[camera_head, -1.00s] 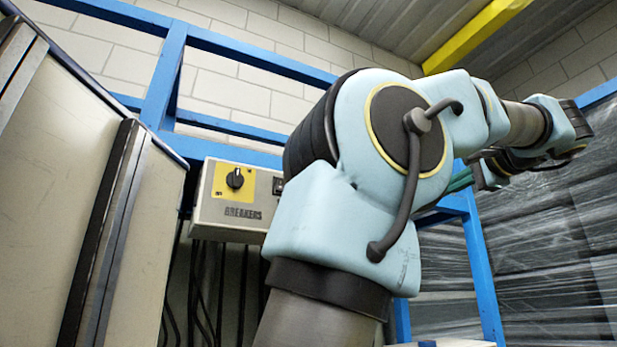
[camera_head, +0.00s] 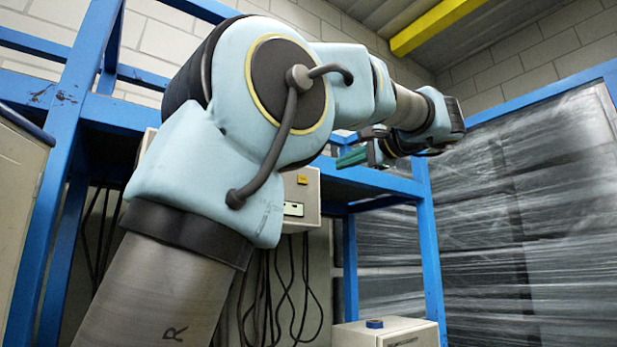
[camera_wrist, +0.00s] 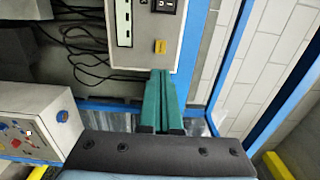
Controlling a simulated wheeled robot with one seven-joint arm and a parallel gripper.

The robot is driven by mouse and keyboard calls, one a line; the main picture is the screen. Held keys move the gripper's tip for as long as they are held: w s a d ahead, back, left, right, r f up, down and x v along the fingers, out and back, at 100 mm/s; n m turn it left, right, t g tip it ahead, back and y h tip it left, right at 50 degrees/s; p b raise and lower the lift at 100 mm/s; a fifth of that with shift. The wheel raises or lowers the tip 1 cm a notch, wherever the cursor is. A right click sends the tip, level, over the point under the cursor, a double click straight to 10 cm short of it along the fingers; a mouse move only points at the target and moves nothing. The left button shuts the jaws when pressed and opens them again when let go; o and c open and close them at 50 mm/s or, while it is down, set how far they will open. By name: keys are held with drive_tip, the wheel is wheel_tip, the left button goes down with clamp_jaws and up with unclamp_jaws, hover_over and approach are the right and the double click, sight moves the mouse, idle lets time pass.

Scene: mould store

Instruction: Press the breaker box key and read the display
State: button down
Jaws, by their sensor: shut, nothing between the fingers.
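The breaker box (camera_head: 308,201) is a pale grey box on the blue frame, mostly hidden behind my arm in the head view. Its right end shows an orange-yellow key (camera_head: 302,179) and a small display (camera_head: 293,209). In the wrist view the box (camera_wrist: 143,52) appears turned on its side, with the key (camera_wrist: 161,46) and the display (camera_wrist: 124,22); no reading is legible. My gripper (camera_head: 350,158) has green fingers, shut and empty. In the wrist view its fingertips (camera_wrist: 160,72) point at the box near the key; I cannot tell whether they touch it.
A second white box (camera_head: 408,337) with a blue knob (camera_head: 374,323) stands low at the right; the wrist view shows its coloured face (camera_wrist: 30,138). Dark cables (camera_head: 285,290) hang below the breaker box. Blue frame posts (camera_head: 431,250) and film-wrapped stacks (camera_head: 520,230) stand at the right.

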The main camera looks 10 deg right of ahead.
sight(303, 180)
drive_tip(key=p+x, duration=0.5)
drive_tip(key=x, duration=0.7)
drive_tip(key=shift+w+a+r, duration=0.1)
drive_tip(key=shift+w+a, duration=0.3)
drive_tip(key=shift+w, duration=0.25)
